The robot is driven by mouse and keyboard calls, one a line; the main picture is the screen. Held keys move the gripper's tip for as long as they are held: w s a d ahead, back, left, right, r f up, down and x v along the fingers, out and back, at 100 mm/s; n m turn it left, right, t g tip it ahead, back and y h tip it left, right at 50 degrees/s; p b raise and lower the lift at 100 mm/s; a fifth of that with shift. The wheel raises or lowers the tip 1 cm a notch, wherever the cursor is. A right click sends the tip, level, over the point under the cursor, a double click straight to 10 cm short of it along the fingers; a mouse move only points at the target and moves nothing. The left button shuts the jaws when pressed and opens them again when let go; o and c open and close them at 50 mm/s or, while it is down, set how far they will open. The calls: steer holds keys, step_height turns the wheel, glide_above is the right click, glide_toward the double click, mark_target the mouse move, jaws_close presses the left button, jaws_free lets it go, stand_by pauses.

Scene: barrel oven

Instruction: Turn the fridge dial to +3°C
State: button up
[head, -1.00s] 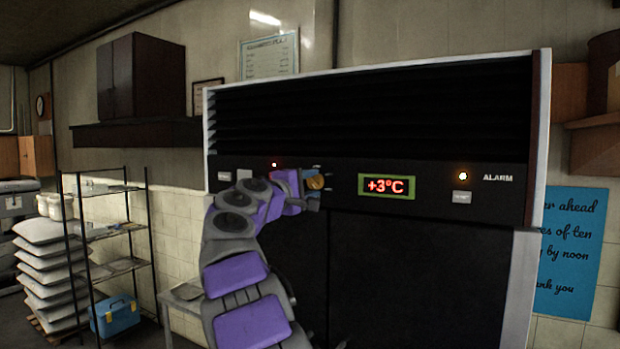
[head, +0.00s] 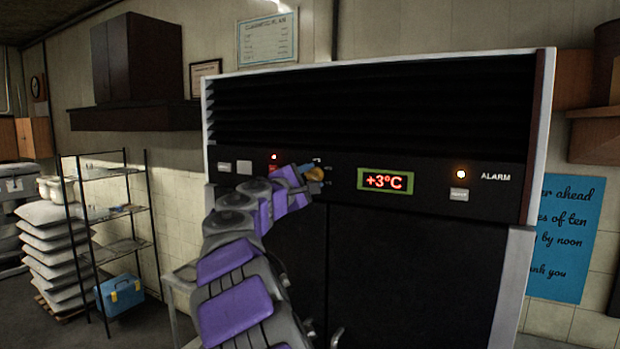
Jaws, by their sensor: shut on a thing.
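The fridge (head: 420,260) is a large dark cabinet with a black control panel under its vent slats. Its display (head: 385,181) reads +3°C in red. The fridge dial (head: 316,174) is a small brass-coloured knob left of the display, partly hidden by my gripper. My gripper (head: 306,174) reaches in from the left and is shut on the dial. The fingertips are small and the dial's pointer cannot be made out.
The panel also has a lit lamp and a button (head: 459,194) by the ALARM label, and switches on the left. A wire shelf rack (head: 110,215), stacked sacks (head: 58,250) and a blue box (head: 120,295) stand at left. A blue notice (head: 565,240) hangs at right.

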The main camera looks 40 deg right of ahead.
steer(key=shift+f, duration=0.3)
steer(key=o, duration=0.9)
steer(key=shift+w, duration=0.15)
steer(key=shift+c, duration=0.2)
steer(key=shift+o, duration=0.9)
steer(key=shift+r, duration=0.15)
steer(key=shift+a, duration=0.5)
steer(key=b+v, duration=0.1)
steer(key=v, duration=1.5)
steer(key=shift+s+a, duration=0.3)
steer(key=shift+s, duration=0.05)
